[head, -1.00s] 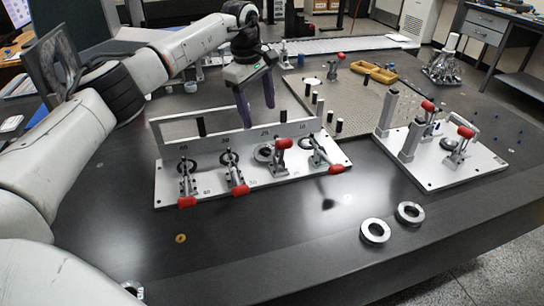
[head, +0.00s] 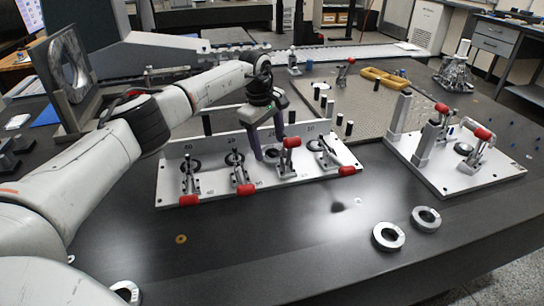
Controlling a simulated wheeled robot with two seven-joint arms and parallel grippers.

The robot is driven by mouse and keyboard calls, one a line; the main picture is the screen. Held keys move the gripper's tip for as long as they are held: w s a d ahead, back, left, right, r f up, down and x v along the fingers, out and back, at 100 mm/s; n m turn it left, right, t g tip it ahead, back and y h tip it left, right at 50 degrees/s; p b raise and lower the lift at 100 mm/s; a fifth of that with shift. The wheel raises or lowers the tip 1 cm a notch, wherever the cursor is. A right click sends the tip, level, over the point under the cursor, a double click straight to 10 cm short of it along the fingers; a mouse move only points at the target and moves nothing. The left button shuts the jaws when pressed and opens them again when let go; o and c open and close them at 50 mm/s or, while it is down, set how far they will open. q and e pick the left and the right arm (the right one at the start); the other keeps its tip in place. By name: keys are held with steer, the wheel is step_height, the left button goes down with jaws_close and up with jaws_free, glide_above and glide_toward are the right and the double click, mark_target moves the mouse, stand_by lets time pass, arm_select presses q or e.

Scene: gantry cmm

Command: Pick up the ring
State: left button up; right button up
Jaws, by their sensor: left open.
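My left gripper (head: 269,148) is open, its two purple fingers pointing down at the third station of a silver clamp fixture (head: 218,189). A ring (head: 271,155) at that station is largely hidden by the fingers and a red-handled clamp, so I cannot tell whether they touch it. Two loose silver rings lie flat on the dark table at the front right, the nearer one (head: 388,237) and the farther one (head: 426,218). Another silver ring (head: 126,291) is partly cut off at the lower left. My right gripper is not in view.
Several red-handled toggle clamps stand along the fixture, one with a handle (head: 291,142) close beside the fingers. A second fixture plate (head: 453,179) stands at the right. A perforated plate (head: 375,115) lies behind. The table's front middle is mostly clear.

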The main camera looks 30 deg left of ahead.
arm_select(q)
steer(key=shift+w+f, duration=0.25)
steer(key=shift+f, duration=1)
steer(key=shift+r, duration=0.1)
steer(key=c, duration=1.3)
steer(key=shift+r, duration=0.1)
steer(key=shift+r, duration=0.55)
step_height(320, 180, up, 17)
steer(key=shift+f+p, duration=0.15)
steer(key=shift+p, duration=0.85)
